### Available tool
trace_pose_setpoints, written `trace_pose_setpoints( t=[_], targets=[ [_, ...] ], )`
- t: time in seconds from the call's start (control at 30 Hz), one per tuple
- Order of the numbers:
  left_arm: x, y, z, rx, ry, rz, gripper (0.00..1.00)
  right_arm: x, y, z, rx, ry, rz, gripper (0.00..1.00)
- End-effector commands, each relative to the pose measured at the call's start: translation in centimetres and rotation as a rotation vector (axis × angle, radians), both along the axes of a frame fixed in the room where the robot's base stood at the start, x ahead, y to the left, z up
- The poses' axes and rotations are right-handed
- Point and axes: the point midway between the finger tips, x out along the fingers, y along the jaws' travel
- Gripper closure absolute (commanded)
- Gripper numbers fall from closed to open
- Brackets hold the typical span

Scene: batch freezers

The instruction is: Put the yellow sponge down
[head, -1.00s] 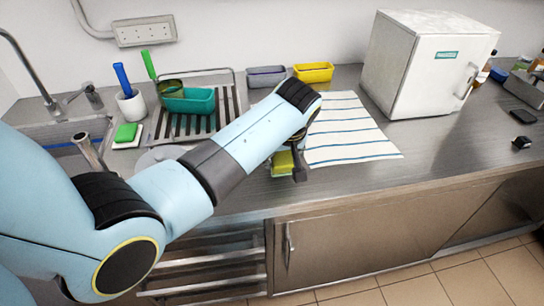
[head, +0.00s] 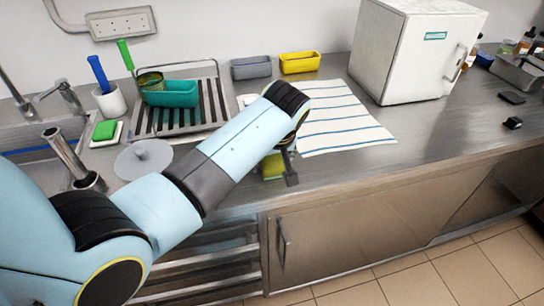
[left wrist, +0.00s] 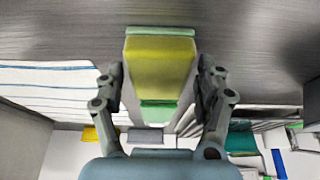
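The yellow sponge (left wrist: 160,65), with green along its ends, sits between the two fingers of my left gripper (left wrist: 160,82) in the left wrist view. The fingers lie close along its sides and appear shut on it. In the head view the sponge (head: 273,167) shows low, near the counter's front edge, beside my left gripper (head: 286,170) and partly covered by it. I cannot tell whether its underside touches the counter (head: 350,170). My right gripper is not in view.
A striped towel (head: 340,115) lies just behind and right of the sponge. A drying rack (head: 190,122) with a teal bin (head: 172,95), a grey bin (head: 251,67) and a yellow bin (head: 300,62) stand farther back. A white freezer (head: 410,55) is at right.

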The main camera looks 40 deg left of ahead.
Motion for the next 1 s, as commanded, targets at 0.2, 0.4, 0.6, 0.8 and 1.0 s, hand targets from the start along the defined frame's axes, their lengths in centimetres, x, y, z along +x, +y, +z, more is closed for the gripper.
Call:
trace_pose_setpoints(
  t=[0.2, 0.4, 0.6, 0.8, 1.0],
  targets=[
    [0.0, 0.0, 0.0, 0.0, 0.0, 0.0, 0.19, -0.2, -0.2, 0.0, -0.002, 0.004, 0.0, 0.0],
    [-0.1, -0.1, 0.7, -0.001, -0.001, 0.0, 0.19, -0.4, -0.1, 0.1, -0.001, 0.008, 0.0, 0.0],
    [-0.9, -1.3, 4.1, -0.002, -0.004, 0.0, 0.19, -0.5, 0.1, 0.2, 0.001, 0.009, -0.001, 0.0],
    [-2.1, -2.6, 8.2, -0.002, -0.003, 0.001, 0.19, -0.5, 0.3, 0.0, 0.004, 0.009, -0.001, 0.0],
    [-2.8, -3.3, 10.8, 0.0, -0.002, 0.001, 0.19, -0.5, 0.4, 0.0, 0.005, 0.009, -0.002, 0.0]
  ],
)
